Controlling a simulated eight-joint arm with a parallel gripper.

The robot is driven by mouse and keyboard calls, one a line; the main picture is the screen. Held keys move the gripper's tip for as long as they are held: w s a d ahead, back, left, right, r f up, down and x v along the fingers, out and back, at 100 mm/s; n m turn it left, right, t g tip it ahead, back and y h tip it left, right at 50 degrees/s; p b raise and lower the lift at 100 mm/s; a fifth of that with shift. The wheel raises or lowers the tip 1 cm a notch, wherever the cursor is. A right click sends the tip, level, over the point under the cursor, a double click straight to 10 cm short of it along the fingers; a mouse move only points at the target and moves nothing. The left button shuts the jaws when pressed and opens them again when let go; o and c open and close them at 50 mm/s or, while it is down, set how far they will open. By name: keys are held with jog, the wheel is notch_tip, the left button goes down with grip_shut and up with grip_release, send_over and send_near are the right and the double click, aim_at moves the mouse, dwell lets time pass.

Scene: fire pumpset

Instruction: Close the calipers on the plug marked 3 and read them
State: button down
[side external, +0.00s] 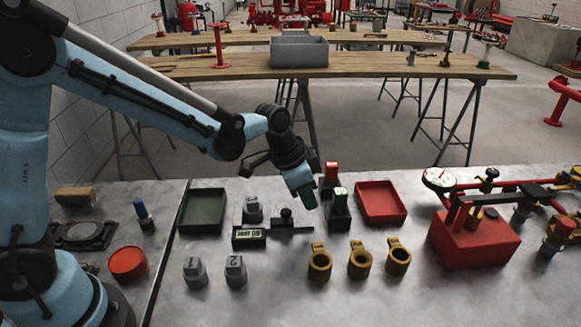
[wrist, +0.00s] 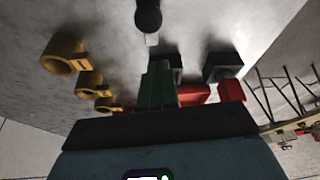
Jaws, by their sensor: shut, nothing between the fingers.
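The calipers (side external: 250,237) lie on the grey bench, with a green-lit display at the left and a dark beam running right; I cannot read the digits surely. A black knob (side external: 287,216) stands by the beam. A grey plug (side external: 252,211) stands just behind the calipers; its mark is not readable, and I cannot tell whether the jaws touch it. Two other grey plugs, marked 1 (side external: 195,272) and 2 (side external: 236,271), stand in front. My gripper (side external: 306,203) is shut and empty, above the bench right of the knob; its green fingers also show in the wrist view (wrist: 157,85).
A dark green tray (side external: 203,211) and a red tray (side external: 381,203) lie on the bench. Several brass rings (side external: 359,262) stand in front. A red gauge device (side external: 473,238) is at right.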

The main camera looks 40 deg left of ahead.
jog(key=shift+s+a+f, duration=0.15)
jog(key=shift+s+a, duration=0.3)
jog(key=shift+s, duration=0.15)
jog(key=shift+s+a+f, duration=0.1)
jog(key=shift+s+a, duration=0.3)
jog(key=shift+s, duration=0.2)
